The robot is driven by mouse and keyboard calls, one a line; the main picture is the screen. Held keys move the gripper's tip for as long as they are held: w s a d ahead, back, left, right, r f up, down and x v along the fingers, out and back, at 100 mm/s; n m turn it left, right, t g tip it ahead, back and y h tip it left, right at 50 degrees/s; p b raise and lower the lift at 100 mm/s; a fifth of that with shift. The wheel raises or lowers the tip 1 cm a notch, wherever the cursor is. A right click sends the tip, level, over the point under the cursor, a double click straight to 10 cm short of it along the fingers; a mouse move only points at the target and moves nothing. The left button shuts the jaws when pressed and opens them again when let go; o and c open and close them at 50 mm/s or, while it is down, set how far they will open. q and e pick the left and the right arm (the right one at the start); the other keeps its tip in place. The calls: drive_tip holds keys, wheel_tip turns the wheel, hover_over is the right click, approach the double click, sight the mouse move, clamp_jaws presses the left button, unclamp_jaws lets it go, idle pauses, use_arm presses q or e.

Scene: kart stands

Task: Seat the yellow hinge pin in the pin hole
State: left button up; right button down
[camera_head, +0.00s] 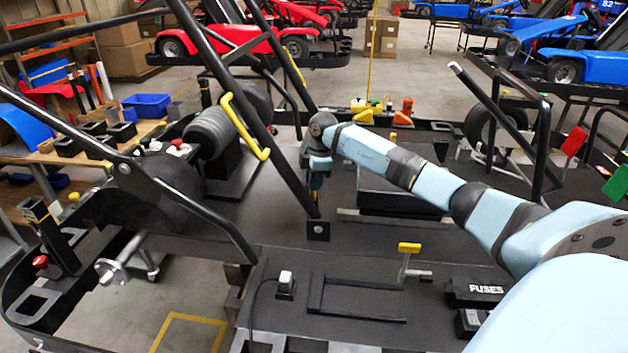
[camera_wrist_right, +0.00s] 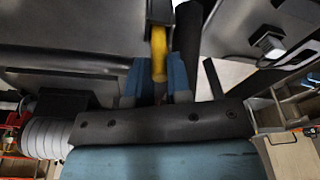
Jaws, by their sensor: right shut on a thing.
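My right arm reaches in from the right in the head view, and its gripper (camera_head: 318,178) points down beside a black frame bar over the dark kart floor. In the right wrist view the two blue fingers (camera_wrist_right: 157,85) are shut on a yellow rod-like piece (camera_wrist_right: 158,52), which looks like the yellow hinge pin. A small black bracket (camera_head: 318,230) with a light round spot stands below the gripper; I cannot tell whether this is the pin hole. My left gripper is not in view.
A black diagonal bar (camera_head: 282,165) stands close beside the gripper. A yellow bent handle (camera_head: 245,128) is to its left. A yellow-topped lever (camera_head: 408,248) and a black fuse box (camera_head: 474,290) lie to the right. Dark floor space (camera_head: 280,240) is open nearby.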

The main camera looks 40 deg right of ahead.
drive_tip(key=c, duration=1.1)
unclamp_jaws()
drive_tip(key=shift+s+a+f, duration=0.1)
drive_tip(key=shift+s, duration=0.1)
drive_tip(key=shift+o, duration=0.2)
wheel_tip(320, 180, up, 12)
drive_tip(key=d+b, duration=0.1)
drive_tip(key=shift+s+d+r, duration=0.2)
drive_tip(key=shift+s+d, duration=0.05)
drive_tip(key=shift+d, duration=0.15)
